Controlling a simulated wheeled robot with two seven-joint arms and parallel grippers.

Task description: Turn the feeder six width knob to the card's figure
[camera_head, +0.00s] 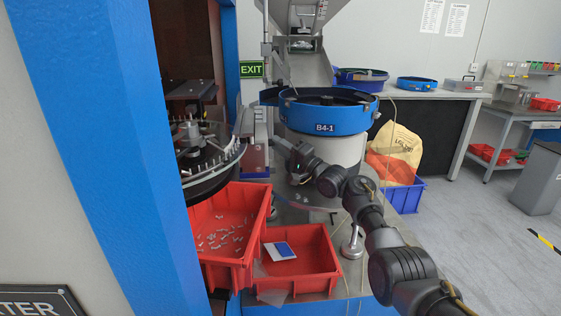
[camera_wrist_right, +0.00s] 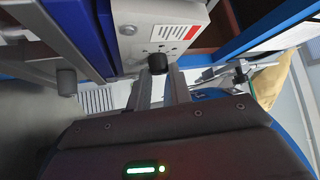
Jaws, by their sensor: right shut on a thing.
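In the right wrist view, a black knob (camera_wrist_right: 157,63) stands out from a pale control panel (camera_wrist_right: 140,15). My right gripper (camera_wrist_right: 160,76) is shut on this knob, with one finger on each side. A white label card with a red part (camera_wrist_right: 176,34) is on the panel above it; its print is too small to read. In the head view my right arm reaches in from the lower right, and its gripper (camera_head: 279,145) is at the box beside the blue bowl marked B4-1 (camera_head: 325,117). The knob's pointer and scale cannot be made out. My left gripper is not in view.
A blue pillar (camera_head: 110,130) and a dark turntable (camera_head: 205,155) stand at the left. Red bins (camera_head: 225,262) (camera_head: 327,246) sit below, one with small parts, one with a blue and white sheet (camera_head: 285,249). A blue crate (camera_head: 408,196) with a sack stands behind my arm.

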